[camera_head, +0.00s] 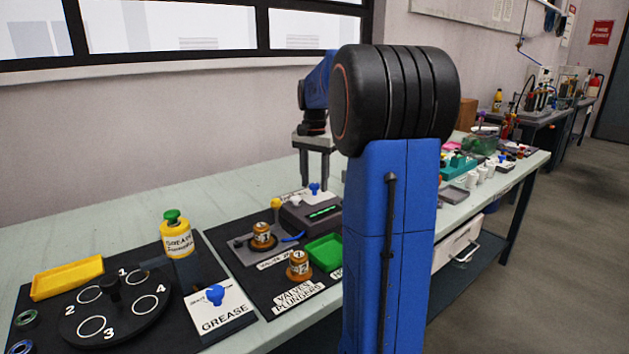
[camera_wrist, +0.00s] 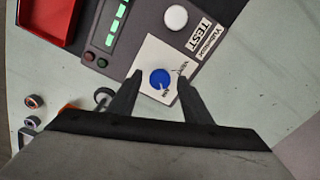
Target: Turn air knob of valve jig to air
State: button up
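The valve jig (camera_head: 322,215) is a dark grey box with a lit green display on the dark mat. Its round blue air knob (camera_wrist: 160,79) sits on a white plate (camera_wrist: 149,55) with small lettering, hard to read, at its right and lower sides. The knob also shows in the head view (camera_head: 314,188). My gripper (camera_wrist: 160,75) is open, with its two dark fingers apart on either side of the knob in the wrist view. In the head view my gripper (camera_head: 314,178) points down just above the knob. Contact with the knob cannot be told.
A white round button (camera_wrist: 176,17) and a "TEST" label are close to the knob. Brown-capped plungers (camera_head: 299,265) and a green tray (camera_head: 324,251) stand in front of the jig. A yellow grease bottle (camera_head: 177,240) stands left. My blue arm hides part of the bench.

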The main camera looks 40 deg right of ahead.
aim_at(315, 184)
jog(key=shift+r, duration=0.1)
notch_tip(315, 184, up, 17)
dwell(0.8)
jog(key=shift+s, duration=0.1)
dwell(0.4)
